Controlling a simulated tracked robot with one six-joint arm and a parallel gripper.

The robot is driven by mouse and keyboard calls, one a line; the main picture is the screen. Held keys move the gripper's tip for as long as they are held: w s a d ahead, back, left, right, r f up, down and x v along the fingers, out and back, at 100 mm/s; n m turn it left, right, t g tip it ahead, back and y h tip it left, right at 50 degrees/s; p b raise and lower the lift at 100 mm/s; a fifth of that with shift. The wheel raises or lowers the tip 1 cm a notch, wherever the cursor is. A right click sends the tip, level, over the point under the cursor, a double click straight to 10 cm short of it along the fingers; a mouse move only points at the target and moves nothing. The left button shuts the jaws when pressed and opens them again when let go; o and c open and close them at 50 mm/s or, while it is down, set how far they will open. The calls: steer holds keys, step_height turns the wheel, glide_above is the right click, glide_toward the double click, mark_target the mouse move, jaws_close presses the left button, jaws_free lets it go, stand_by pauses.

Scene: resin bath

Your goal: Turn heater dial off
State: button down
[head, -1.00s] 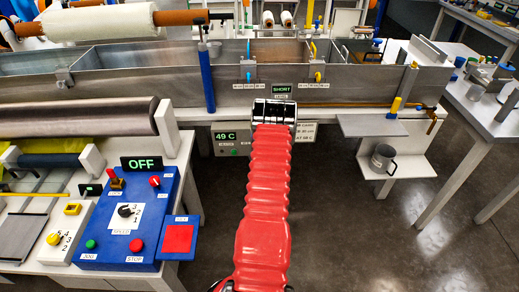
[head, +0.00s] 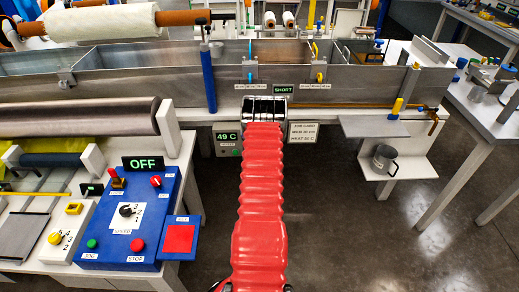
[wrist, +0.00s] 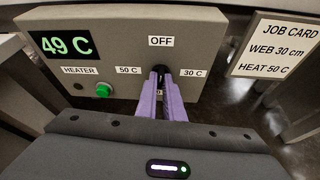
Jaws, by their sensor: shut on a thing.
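The heater box (wrist: 190,35) is grey and fills the upper wrist view. It has a 49 C readout (wrist: 66,43), a HEATER label and a green button (wrist: 103,90). Labels OFF, 50 C and 30 C stand around the dial (wrist: 160,70), which is mostly hidden behind my fingers. My gripper (wrist: 161,82) has its purple fingers closed together on the dial, just below the OFF label. I cannot tell where the dial points. In the head view, my red arm reaches the heater box (head: 228,140) under the steel bath, and its end hides the dial.
A job card (wrist: 286,45) reading WEB 30 cm, HEAT 50 C is right of the box. The steel bath (head: 350,85) runs above. A blue control panel (head: 125,225) showing OFF stands left. A shelf with a grey mug (head: 383,158) is right. Open floor lies between.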

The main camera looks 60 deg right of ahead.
steer(key=shift+a+f, duration=0.1)
steer(key=shift+f, duration=0.1)
steer(key=c, duration=1.9)
jaws_free()
steer(key=shift+r, duration=0.1)
steer(key=shift+o, duration=0.2)
steer(key=v, duration=1.3)
steer(key=shift+a, duration=0.2)
steer(key=shift+s+r, duration=0.15)
